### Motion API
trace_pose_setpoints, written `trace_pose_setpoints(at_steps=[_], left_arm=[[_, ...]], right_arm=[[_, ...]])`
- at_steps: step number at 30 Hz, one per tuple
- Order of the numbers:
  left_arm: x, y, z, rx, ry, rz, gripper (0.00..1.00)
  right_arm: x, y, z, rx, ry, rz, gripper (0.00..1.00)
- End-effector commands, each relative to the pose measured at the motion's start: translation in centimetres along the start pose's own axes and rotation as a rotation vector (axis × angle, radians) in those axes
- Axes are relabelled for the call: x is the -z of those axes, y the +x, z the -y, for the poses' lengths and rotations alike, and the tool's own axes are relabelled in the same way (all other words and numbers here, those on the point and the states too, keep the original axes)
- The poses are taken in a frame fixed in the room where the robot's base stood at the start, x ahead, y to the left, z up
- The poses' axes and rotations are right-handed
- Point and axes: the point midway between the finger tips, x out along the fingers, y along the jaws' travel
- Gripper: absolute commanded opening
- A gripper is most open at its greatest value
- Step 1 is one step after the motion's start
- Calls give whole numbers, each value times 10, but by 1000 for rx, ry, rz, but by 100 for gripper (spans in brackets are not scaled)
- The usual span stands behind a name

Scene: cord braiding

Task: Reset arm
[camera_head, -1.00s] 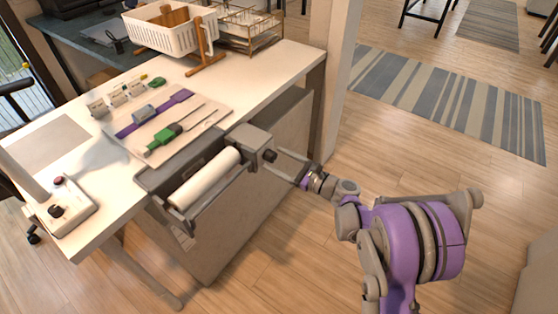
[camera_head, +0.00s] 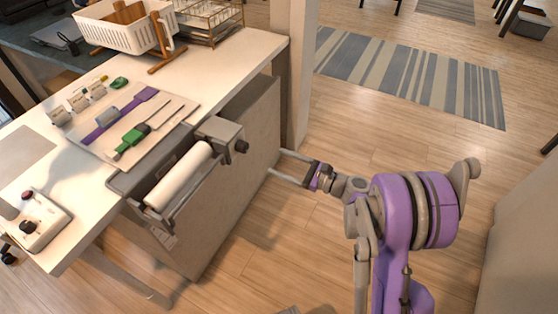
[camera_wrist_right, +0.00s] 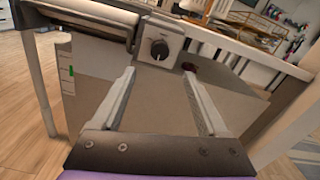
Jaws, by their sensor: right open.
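My right gripper (camera_head: 282,166) is open and empty, beside the right side of the table unit and apart from it. Its two fingers also show spread in the right wrist view (camera_wrist_right: 157,100), pointing at the grey panel. A dark knob (camera_head: 241,146) on a grey housing (camera_head: 220,132) sits just left of the fingertips; the knob also shows ahead of the fingers in the wrist view (camera_wrist_right: 159,49). A white roll (camera_head: 178,176) lies in the bracket in front of the housing. My left gripper is not in view.
The white table (camera_head: 225,75) holds a board (camera_head: 95,148) with purple and green tools, a white basket (camera_head: 125,30), a wire rack (camera_head: 208,20) and a control box (camera_head: 38,220). A pillar (camera_head: 293,75) stands behind. The wooden floor (camera_head: 400,130) to the right is open.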

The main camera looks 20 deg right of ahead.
Motion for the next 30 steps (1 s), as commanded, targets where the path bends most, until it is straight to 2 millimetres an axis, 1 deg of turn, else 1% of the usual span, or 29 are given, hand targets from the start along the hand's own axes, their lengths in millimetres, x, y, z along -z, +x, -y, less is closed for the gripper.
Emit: trace_pose_setpoints(at_steps=[10, 12, 14, 17, 19, 22, 24, 26, 27, 29, 30], left_arm=[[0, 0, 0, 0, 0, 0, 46], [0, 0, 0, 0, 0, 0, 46], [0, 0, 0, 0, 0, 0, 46], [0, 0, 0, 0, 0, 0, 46], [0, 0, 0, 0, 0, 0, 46], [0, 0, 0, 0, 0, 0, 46], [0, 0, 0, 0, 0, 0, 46], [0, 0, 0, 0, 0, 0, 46], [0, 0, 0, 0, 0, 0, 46], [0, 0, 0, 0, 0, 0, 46], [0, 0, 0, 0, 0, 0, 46]], right_arm=[[0, 1, -1, -2, -3, -2, 76], [-1, 3, -6, -14, -24, -19, 76], [-4, 7, -16, -40, -68, -53, 76], [-8, 14, -46, -122, -208, -150, 76], [-11, 16, -73, -207, -349, -235, 76], [-13, 8, -114, -352, -578, -350, 76], [-13, -4, -139, -462, -744, -418, 76], [-13, -17, -159, -562, -890, -467, 76], [-13, -28, -171, -630, -986, -496, 76], [-13, -45, -187, -737, -1134, -531, 76], [-12, -58, -196, -810, -1232, -552, 76]])
